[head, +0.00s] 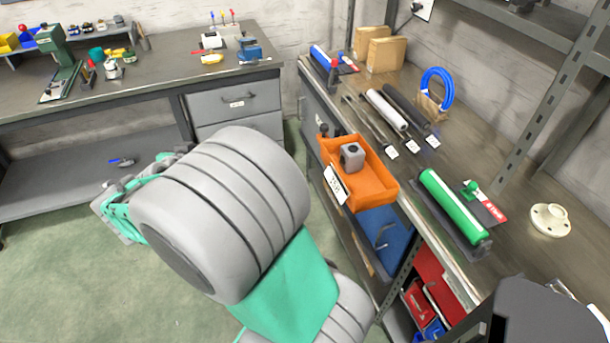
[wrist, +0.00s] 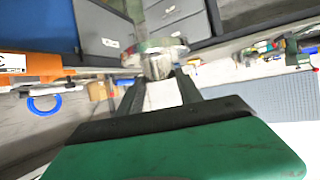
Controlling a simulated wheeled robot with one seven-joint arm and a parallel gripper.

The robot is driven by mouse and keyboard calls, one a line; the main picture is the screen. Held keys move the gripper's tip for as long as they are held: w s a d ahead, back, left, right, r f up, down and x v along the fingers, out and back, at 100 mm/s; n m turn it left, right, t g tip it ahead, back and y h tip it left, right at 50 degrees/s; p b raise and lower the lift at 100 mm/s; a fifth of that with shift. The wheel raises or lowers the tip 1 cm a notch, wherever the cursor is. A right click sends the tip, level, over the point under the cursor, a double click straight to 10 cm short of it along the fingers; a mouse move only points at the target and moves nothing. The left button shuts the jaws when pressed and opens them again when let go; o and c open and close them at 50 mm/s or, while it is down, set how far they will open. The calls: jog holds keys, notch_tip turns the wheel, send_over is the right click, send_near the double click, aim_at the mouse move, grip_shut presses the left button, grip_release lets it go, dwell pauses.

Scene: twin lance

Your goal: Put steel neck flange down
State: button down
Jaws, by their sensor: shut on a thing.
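In the wrist view my gripper (wrist: 161,80) is shut on the steel neck flange (wrist: 155,50), a grey metal disc with a short neck between the two dark fingers. The flange is held off any surface that I can make out. In the head view my large grey and teal arm links hide the held flange and the fingers. A second, cream-coloured flange (head: 549,221) lies flat on the right bench (head: 500,262) in the head view.
An orange bin (head: 372,188) with a grey block (head: 352,156) in it hangs at the right bench's edge.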

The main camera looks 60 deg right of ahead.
jog(key=s+d+m+g+h+b, duration=0.1)
jog(key=s+d+m+g, duration=0.6)
jog(key=s+d, duration=0.65)
jog(key=m+g+y, duration=0.4)
jog(key=m+g, duration=0.4)
send_over(355, 189)
notch_tip(355, 189, down, 9)
jog(key=shift+f+b, duration=0.1)
jog(key=shift+b, duration=0.35)
jog(key=shift+f, duration=0.1)
